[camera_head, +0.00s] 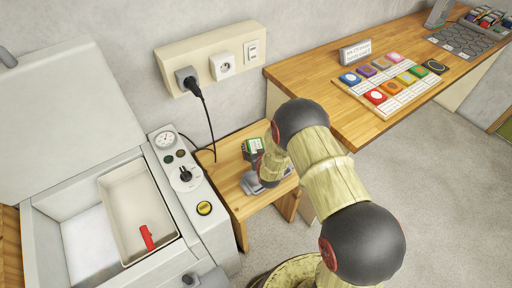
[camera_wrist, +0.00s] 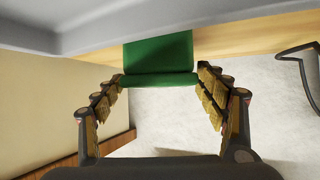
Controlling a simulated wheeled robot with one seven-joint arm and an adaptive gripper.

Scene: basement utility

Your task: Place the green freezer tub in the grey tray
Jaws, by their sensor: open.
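In the wrist view the green tub (camera_wrist: 160,53) is straight ahead, at the tips of my open gripper (camera_wrist: 160,80). One finger is on each side; I cannot tell whether they touch it. The grey tray (camera_head: 250,186) is on the low table, partly hidden by my arm. I cannot tell exactly how the tub stands relative to the tray.
An open chest freezer (camera_head: 90,235) stands at the left, with a white basket (camera_head: 128,203) holding a red-handled item (camera_head: 147,238). A wall socket strip (camera_head: 212,60) has a cable hanging down. A wooden counter (camera_head: 310,75) with coloured cards stands at the right. Grey floor is clear at lower right.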

